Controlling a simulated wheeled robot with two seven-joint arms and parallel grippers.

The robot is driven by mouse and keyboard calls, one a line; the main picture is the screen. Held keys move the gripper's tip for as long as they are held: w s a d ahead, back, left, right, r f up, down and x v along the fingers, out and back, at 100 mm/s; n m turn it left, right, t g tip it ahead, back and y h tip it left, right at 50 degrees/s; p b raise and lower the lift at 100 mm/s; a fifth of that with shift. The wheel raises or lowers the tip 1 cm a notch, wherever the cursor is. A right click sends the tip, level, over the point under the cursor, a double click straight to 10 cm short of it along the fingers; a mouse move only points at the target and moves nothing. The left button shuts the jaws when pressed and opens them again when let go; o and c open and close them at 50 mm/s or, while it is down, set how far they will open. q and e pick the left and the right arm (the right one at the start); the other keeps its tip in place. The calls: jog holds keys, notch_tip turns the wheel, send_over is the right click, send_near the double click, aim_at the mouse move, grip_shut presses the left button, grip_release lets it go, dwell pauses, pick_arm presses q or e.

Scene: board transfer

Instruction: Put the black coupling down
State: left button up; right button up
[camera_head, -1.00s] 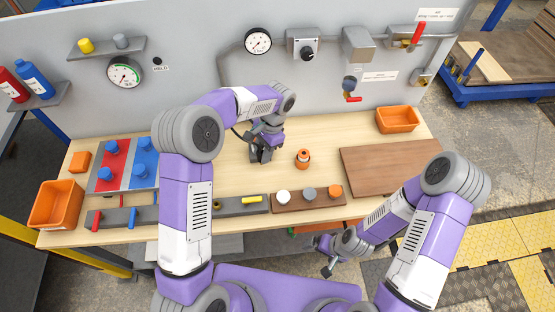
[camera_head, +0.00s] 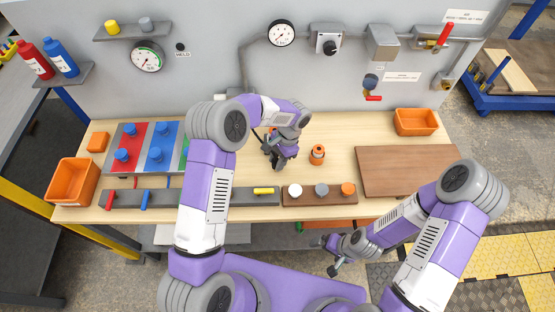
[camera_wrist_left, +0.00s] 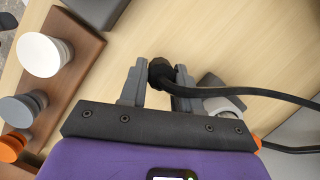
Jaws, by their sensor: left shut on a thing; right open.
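The black coupling (camera_wrist_left: 160,72) is gripped between the two fingers of my left gripper (camera_wrist_left: 160,82), with a black hose running off to the right. In the head view my left gripper (camera_head: 279,160) points down over the middle of the wooden table (camera_head: 235,183); the coupling is mostly hidden there. I cannot tell whether the coupling touches the table. My right gripper (camera_head: 332,257) is open and empty, in front of the table's front edge.
An orange and grey fitting (camera_head: 317,154) stands just right of my left gripper. A brown strip (camera_head: 307,199) with white, grey and orange knobs lies in front. A brown board (camera_head: 400,171) lies right. Orange bins (camera_head: 72,182) stand at both ends.

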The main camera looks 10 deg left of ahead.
pick_arm(q)
jog(key=o, duration=1.1)
jog(key=shift+c, duration=0.2)
jog(key=shift+r, duration=0.3)
jog(key=v, duration=1.1)
jog(key=shift+w+r+p, duration=0.15)
jog(key=shift+r+p, duration=0.15)
jog(key=shift+p, duration=0.15)
jog(key=shift+d, duration=0.1)
